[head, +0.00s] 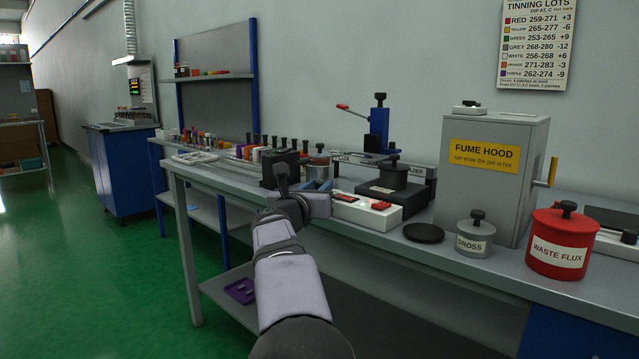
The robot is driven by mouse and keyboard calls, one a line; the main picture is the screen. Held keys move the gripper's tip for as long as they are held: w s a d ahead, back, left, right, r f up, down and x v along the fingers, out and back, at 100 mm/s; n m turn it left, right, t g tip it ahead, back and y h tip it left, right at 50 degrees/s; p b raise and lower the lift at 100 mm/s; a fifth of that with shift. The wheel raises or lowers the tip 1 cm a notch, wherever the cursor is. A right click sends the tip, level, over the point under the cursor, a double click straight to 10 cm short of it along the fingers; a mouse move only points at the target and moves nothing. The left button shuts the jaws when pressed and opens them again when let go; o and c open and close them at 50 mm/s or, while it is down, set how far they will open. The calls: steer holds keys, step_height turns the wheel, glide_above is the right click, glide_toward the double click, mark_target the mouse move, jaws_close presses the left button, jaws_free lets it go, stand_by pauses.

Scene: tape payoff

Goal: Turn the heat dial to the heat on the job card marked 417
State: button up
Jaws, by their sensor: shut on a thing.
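My gripper (318,188) is at the left end of a white control unit (368,212) with red parts on its top, at the bench's front edge. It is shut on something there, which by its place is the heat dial. My own wrist and jaws hide the dial and its marks. I can read no job card marked 417. A wall chart headed TINNING LOTS (537,45) lists colours with temperature ranges and plus or minus numbers.
A black disc (424,233), a grey DROSS can (475,238), a red WASTE FLUX can (561,244) and a grey FUME HOOD box (490,180) stand to the right. A blue lever press (379,128) and several coloured spools stand behind and left.

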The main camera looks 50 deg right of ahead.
steer(key=g+p, duration=0.1)
steer(key=m+g+p, duration=0.1)
steer(key=m+g+h+p, duration=0.1)
steer(key=g, duration=0.1)
steer(key=shift+w+a+r, duration=0.1)
steer(key=shift+w+r, duration=0.25)
steer(key=shift+w, duration=0.05)
steer(key=shift+f+m+g+p, duration=0.2)
steer(key=shift+m+g+p, duration=0.15)
steer(key=shift+m, duration=0.25)
steer(key=o, duration=1)
steer(key=shift+f, duration=0.1)
steer(key=shift+o, duration=0.2)
steer(key=s+a, duration=0.1)
steer(key=a, duration=0.6)
steer(key=shift+a, duration=0.15)
